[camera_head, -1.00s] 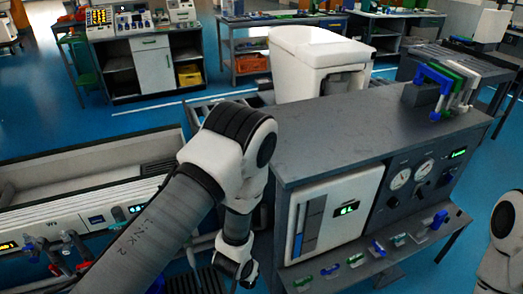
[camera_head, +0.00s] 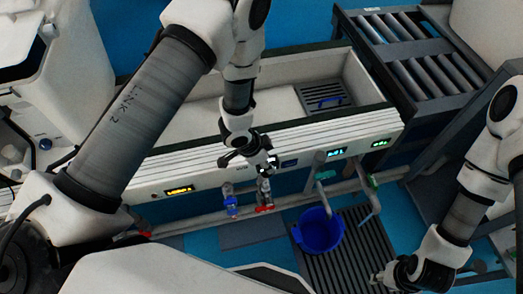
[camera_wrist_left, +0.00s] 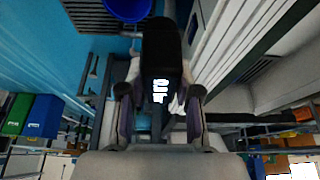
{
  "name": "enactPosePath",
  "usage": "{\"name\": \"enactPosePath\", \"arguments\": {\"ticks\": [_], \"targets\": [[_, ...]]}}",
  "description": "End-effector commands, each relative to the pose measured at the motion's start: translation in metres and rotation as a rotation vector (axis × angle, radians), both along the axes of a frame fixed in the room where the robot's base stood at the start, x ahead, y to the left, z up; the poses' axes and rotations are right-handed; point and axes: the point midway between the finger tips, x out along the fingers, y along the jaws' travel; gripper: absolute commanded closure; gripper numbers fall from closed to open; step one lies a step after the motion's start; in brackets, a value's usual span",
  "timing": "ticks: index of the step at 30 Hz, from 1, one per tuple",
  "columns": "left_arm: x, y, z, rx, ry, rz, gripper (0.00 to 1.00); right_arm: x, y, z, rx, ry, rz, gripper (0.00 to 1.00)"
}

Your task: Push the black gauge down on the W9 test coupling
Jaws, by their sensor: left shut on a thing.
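My left gripper (camera_head: 254,158) points down at the front panel of the long white test basin. It is shut on the black gauge (camera_head: 268,165), whose lit display faces up. In the left wrist view the black gauge (camera_wrist_left: 161,40) lies between the two fingers of my left gripper (camera_wrist_left: 160,95). Below the gauge is a pipe fitting with a red part (camera_head: 264,208), probably the test coupling; its label is not readable. Whether the gauge touches the fitting is unclear. My right gripper (camera_head: 378,278) is low at the right, away from the gauge; its finger opening is unclear.
The white basin (camera_head: 185,165) carries several lit displays. A fitting with a blue part (camera_head: 231,206) stands just left of the red one. A blue bucket (camera_head: 318,232) stands on a dark slatted mat (camera_head: 360,245) to the right. A roller conveyor (camera_head: 415,50) is behind right.

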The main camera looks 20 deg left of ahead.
Motion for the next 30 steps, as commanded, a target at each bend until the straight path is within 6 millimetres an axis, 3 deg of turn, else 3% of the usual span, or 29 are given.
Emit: {"name": "enactPosePath", "arguments": {"ticks": [5, 19, 30], "targets": [[-0.001, 0.001, -0.009, -0.002, -0.002, -0.039, 1.0, 0.0, 0.0, -0.009, 0.0, 0.0, -0.001, 0.6], [-0.001, 0.001, -0.061, -0.004, -0.002, -0.035, 1.0, 0.0, 0.0, -0.062, 0.0, 0.0, 0.0, 0.6], [-0.001, 0.001, -0.064, -0.004, -0.002, -0.034, 1.0, 0.0, 0.0, -0.065, 0.0, 0.0, 0.0, 0.6]]}}
